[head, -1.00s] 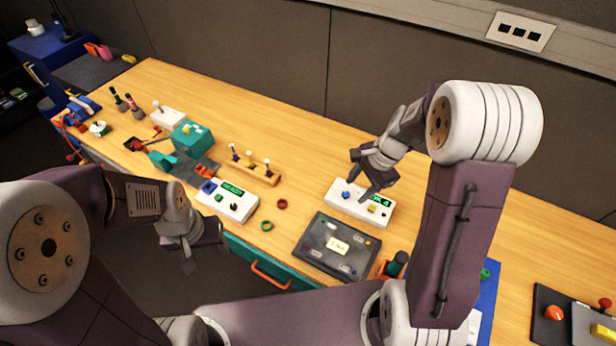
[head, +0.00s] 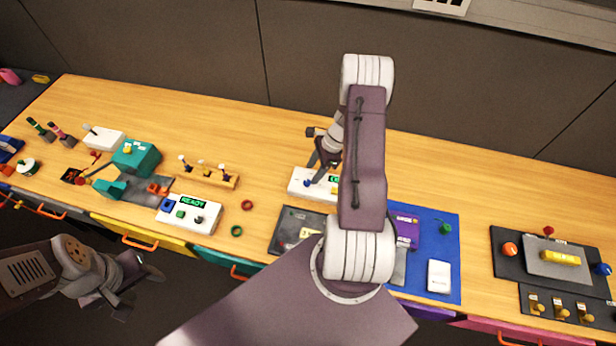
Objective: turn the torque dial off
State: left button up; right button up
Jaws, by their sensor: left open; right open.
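No label for the torque dial is readable, so I cannot tell which knob it is. At the far right a dark panel (head: 507,258) carries an orange knob (head: 510,249), a red-topped knob (head: 549,231), a blue knob (head: 601,269) and a yellow bar (head: 560,258) on a grey plate. My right gripper (head: 320,172) is open above a white box (head: 299,185) with a green display, well left of that panel. My arm hides part of the box. My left gripper (head: 128,297) is open and empty in front of the bench, at lower left.
A lower switch panel (head: 530,310) has several brass-coloured levers. A blue mat (head: 440,277) holds a white box and a green-knobbed item. A white READY box (head: 205,221), a teal vise (head: 135,158) and a dark tray (head: 285,232) lie left. Bare wood (head: 470,185) lies behind the mat.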

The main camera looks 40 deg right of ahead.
aim_at(307, 182)
jog(key=x, duration=0.4)
jog(key=shift+s+f+p, duration=0.1)
jog(key=shift+f+p, duration=0.2)
jog(key=shift+f, duration=0.05)
jog(key=shift+a, duration=0.1)
jog(key=shift+c, duration=0.3)
grip_shut()
